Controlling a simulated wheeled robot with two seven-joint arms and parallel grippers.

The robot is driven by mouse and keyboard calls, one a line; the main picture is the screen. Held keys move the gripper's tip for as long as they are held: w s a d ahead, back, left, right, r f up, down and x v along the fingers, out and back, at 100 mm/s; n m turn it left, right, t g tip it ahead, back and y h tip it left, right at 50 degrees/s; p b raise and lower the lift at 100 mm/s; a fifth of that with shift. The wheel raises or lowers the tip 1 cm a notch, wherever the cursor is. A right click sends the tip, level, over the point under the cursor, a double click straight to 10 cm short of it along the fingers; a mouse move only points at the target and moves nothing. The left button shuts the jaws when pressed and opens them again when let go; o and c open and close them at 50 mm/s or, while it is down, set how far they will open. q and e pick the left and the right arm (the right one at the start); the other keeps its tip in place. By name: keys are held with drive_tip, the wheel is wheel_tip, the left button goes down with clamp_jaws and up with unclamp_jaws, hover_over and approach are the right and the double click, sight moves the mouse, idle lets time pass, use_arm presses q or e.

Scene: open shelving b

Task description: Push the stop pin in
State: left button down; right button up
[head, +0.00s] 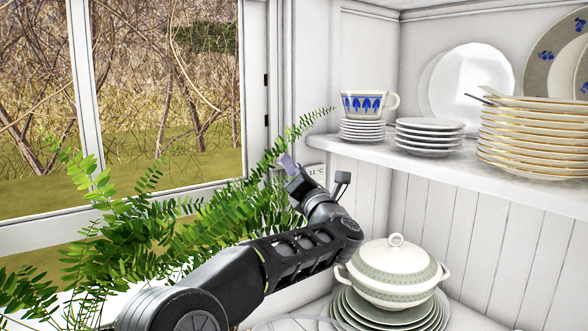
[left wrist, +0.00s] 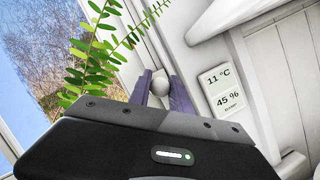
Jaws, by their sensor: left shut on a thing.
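The stop pin (left wrist: 160,84) shows in the left wrist view as a small, round, pale knob beside the white window frame. My left gripper (left wrist: 164,90) has its two purple fingers on either side of the knob and is shut on it. The rest of the pin is hidden behind the fingers and the gripper body. In the head view my left gripper (head: 287,163) reaches in at the window's right side, and the pin cannot be made out there. My right gripper is in neither view.
A small display (left wrist: 225,90) reading 11 °C and 45 % is on the wall right of the gripper. A leafy plant (head: 225,215) crowds the arm's left side. A lidded tureen (head: 395,272) on stacked plates stands below right; a shelf (head: 460,165) holds crockery above.

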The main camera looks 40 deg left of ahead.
use_arm(q)
drive_tip(key=shift+a+f, duration=0.15)
drive_tip(key=shift+a, duration=0.1)
drive_tip(key=shift+w+a+b, duration=0.2)
drive_tip(key=shift+a+b, duration=0.25)
drive_tip(key=shift+a, duration=0.05)
drive_tip(key=shift+w+a+b, duration=0.15)
drive_tip(key=shift+a+b, duration=0.25)
drive_tip(key=shift+a, duration=0.05)
drive_tip(key=shift+r, duration=0.25)
drive_tip(key=c, duration=1.2)
unclamp_jaws()
drive_tip(key=shift+f, duration=0.1)
drive_tip(key=shift+o, duration=0.2)
drive_tip(key=shift+a, duration=0.1)
drive_tip(key=b+v, duration=0.2)
drive_tip(key=v, duration=0.6)
